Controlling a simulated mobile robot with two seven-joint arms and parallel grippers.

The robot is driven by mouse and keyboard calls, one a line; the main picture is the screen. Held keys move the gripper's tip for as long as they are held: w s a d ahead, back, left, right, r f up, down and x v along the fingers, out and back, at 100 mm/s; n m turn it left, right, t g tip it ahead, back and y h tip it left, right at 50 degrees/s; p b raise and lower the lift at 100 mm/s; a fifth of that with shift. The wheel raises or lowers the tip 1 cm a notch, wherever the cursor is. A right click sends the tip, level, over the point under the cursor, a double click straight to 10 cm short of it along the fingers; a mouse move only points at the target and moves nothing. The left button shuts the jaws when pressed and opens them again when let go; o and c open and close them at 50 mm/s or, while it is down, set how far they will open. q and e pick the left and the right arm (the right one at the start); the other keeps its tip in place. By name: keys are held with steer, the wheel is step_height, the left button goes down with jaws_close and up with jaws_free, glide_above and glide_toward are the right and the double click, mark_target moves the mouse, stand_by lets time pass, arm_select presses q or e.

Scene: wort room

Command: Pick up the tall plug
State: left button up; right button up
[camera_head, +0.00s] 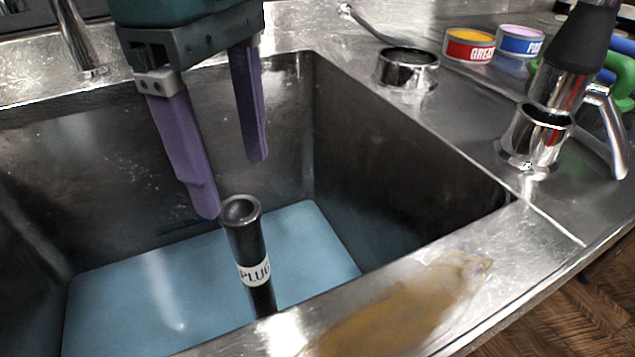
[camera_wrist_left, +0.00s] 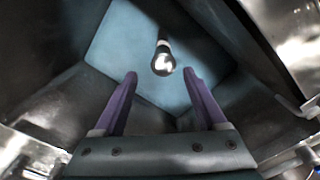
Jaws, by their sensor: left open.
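The tall plug (camera_head: 247,250) is a black upright tube with a flared top and a white band lettered "PLUG". It stands in the metal sink, and its lower end is hidden behind the sink's front rim. In the left wrist view its shiny round top (camera_wrist_left: 163,65) shows beyond the fingertips. My left gripper (camera_head: 236,188) has two purple fingers, spread apart and empty. It hangs over the sink, with one fingertip just above and left of the plug's top. The fingers also show in the left wrist view (camera_wrist_left: 160,75). My right gripper is not seen.
The sink walls (camera_head: 400,170) surround the plug, over a blue floor (camera_head: 150,290). A brown stain (camera_head: 410,305) marks the front rim. On the right stand metal fittings (camera_head: 537,138), a metal cup (camera_head: 407,68), a red tin (camera_head: 468,46) and a blue tin (camera_head: 519,42). A spout (camera_head: 80,40) is upper left.

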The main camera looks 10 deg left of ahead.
mark_target(248, 240)
arm_select(q)
steer(key=shift+a+f, duration=0.2)
steer(key=shift+f, duration=0.35)
steer(key=f, duration=0.1)
steer(key=s+f, duration=0.1)
steer(key=shift+f, duration=0.35)
steer(key=f, duration=0.3)
steer(key=f+b, duration=0.1)
steer(key=f, duration=0.2)
steer(key=shift+w+d, duration=0.2)
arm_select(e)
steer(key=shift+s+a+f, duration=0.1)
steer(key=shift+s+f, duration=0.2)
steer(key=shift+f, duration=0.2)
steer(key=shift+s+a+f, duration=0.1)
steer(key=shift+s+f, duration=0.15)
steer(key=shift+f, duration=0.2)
arm_select(q)
steer(key=shift+c, duration=0.4)
jaws_close()
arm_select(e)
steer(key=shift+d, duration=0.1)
